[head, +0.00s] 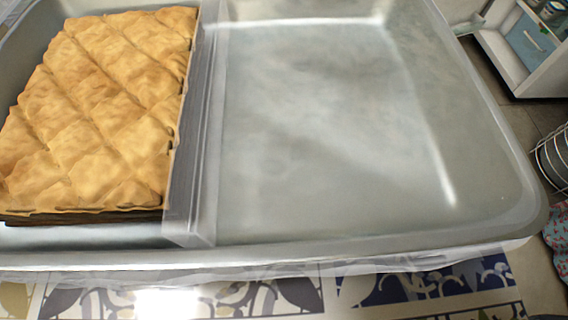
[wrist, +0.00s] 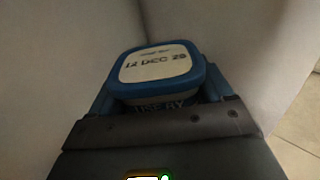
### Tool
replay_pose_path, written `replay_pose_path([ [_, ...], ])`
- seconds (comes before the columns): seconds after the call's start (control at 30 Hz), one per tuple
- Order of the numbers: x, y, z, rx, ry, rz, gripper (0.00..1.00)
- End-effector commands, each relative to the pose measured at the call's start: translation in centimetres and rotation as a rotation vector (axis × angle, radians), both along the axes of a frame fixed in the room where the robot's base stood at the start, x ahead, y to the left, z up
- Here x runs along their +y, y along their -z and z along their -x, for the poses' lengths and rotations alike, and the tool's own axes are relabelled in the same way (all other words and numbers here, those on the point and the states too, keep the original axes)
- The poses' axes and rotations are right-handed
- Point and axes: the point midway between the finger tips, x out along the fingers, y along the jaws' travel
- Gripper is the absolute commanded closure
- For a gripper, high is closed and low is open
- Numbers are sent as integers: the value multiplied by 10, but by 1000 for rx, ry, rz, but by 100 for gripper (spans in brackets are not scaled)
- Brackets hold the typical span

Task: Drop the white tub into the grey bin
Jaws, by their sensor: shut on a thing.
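The tub (wrist: 157,64) shows in the wrist view, with a blue rim and a white top that carries a printed date. More lettering shows on its side below the rim. My gripper (wrist: 160,92) is shut on the tub, with the jaws at its left and right sides. Pale grey-white surfaces rise close on both sides of the tub; I cannot tell whether they belong to the grey bin. Neither my gripper nor the tub shows in the head view, and I cannot make out a grey bin there.
In the head view a large metal tray (head: 310,130) fills most of the picture. A scored golden pastry (head: 95,110) lies left of its clear divider (head: 200,120); the right part is empty. A white cabinet (head: 505,55) and wire rack (head: 553,160) stand right. Floor tiles (wrist: 300,140) show in the wrist view.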

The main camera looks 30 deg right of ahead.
Motion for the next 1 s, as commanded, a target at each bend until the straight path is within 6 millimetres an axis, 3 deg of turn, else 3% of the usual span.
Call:
replay_pose_path([
  [0.4, 0, 46, -1, 0, 2, -1, 60],
  [0.77, 0, 50, -1, -2, 2, -1, 60],
  [0.8, 0, 50, -1, -1, 2, 0, 18],
  [1.0, 0, 50, -1, -1, 2, 0, 0],
])
